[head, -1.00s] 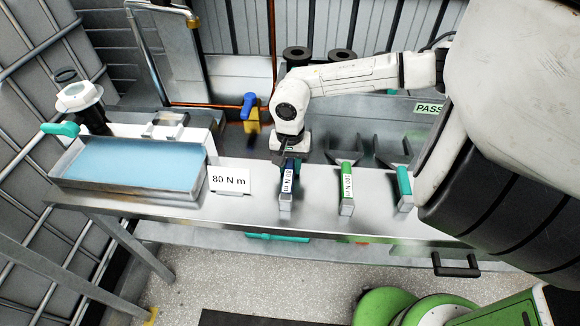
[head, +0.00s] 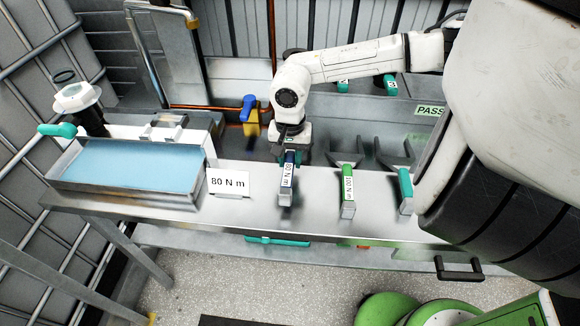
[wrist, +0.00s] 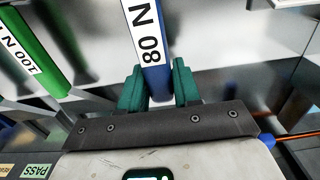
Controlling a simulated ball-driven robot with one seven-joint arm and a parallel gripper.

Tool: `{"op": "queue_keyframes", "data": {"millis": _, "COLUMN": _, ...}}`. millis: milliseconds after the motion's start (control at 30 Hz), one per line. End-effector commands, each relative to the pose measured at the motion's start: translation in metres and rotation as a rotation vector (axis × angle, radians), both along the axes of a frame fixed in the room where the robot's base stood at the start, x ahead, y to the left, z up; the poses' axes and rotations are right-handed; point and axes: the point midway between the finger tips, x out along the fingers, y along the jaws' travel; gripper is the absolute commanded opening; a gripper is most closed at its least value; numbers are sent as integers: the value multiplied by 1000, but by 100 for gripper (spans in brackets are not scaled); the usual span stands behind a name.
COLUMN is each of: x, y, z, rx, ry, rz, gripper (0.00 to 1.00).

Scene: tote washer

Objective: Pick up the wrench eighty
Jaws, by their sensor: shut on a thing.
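The wrench eighty (head: 287,176) has a blue handle with a white "80 N m" label and lies on the steel bench, its handle end toward the front edge. My gripper (head: 289,156) is over its far part. In the wrist view, the green fingers of my gripper (wrist: 158,88) are shut on both sides of the blue wrench (wrist: 149,35). The far end of the wrench is hidden by my gripper. I cannot tell whether it is clear of its support.
An "80 N m" sign (head: 230,182) stands to the left, beside a tray of blue liquid (head: 65,189). A blue-handled valve (head: 249,108) is behind.

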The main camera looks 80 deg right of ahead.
Motion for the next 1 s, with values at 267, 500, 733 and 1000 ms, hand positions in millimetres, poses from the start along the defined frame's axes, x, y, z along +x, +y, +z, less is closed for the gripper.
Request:
{"op": "queue_keyframes", "data": {"millis": 267, "x": -22, "y": 53, "z": 59, "rx": -2, "ry": 3, "rz": 7, "gripper": 0}}
{"op": "queue_keyframes", "data": {"millis": 500, "x": -40, "y": 100, "z": 80, "rx": -1, "ry": 1, "rz": 6, "gripper": 0}}
{"op": "queue_keyframes", "data": {"millis": 733, "x": -49, "y": 124, "z": 93, "rx": 1, "ry": 0, "rz": 2, "gripper": 0}}
{"op": "queue_keyframes", "data": {"millis": 1000, "x": -51, "y": 130, "z": 97, "rx": 1, "ry": 1, "rz": 0, "gripper": 0}}
